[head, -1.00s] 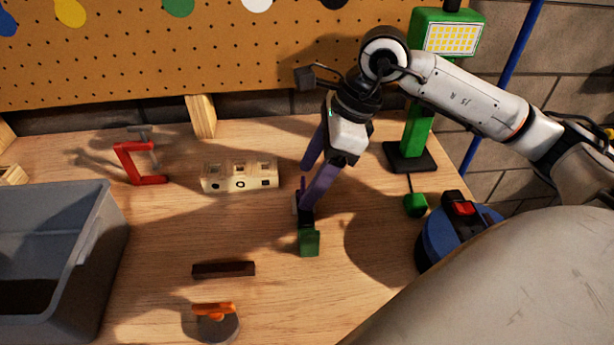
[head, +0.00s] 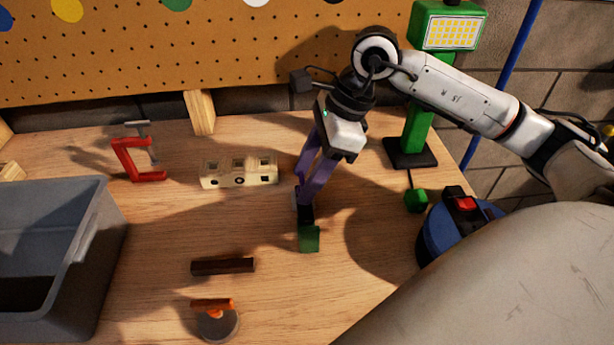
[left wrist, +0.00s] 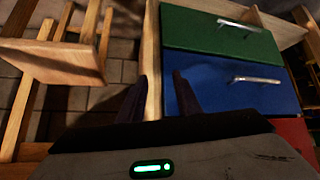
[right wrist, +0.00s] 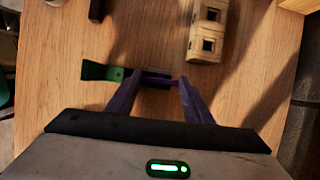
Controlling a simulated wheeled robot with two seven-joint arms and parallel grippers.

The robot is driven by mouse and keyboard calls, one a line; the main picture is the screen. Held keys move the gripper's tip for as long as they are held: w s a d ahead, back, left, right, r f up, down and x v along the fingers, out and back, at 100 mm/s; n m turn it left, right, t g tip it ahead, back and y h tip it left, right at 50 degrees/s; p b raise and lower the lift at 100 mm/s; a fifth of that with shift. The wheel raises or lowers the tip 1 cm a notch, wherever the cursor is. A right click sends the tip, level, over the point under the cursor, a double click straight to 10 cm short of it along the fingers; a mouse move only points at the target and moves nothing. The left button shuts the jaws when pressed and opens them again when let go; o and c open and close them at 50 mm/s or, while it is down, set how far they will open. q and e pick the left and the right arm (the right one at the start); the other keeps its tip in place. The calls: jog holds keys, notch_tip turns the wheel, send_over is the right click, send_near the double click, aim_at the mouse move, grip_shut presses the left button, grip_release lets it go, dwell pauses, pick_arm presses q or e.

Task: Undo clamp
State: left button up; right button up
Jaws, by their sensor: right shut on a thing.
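A red C-shaped clamp (head: 140,172) with a grey screw stands on the bench at the left in the head view, apart from both grippers. My right gripper (head: 304,198) points down at the middle of the bench and is shut on the dark part of a green and black tool (head: 309,239). In the right wrist view the tool's green end (right wrist: 98,71) sticks out left of the fingertips (right wrist: 160,82). My left gripper (left wrist: 160,80) shows only in its own wrist view, open and empty, facing drawers.
A pale block with square holes (head: 239,174), a dark bar (head: 223,266) and an orange-handled grey disc (head: 216,324) lie nearby. A grey bin (head: 112,245) is left. A green lamp (head: 418,130) and blue tool (head: 447,235) stand right. Drawers (left wrist: 215,88) show in the left wrist view.

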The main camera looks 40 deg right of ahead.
jog(key=o, duration=1.1)
jog(key=shift+c, duration=0.2)
jog(key=v, duration=1)
jog(key=shift+r, duration=0.15)
jog(key=shift+s+d, duration=0.1)
jog(key=shift+s, duration=0.05)
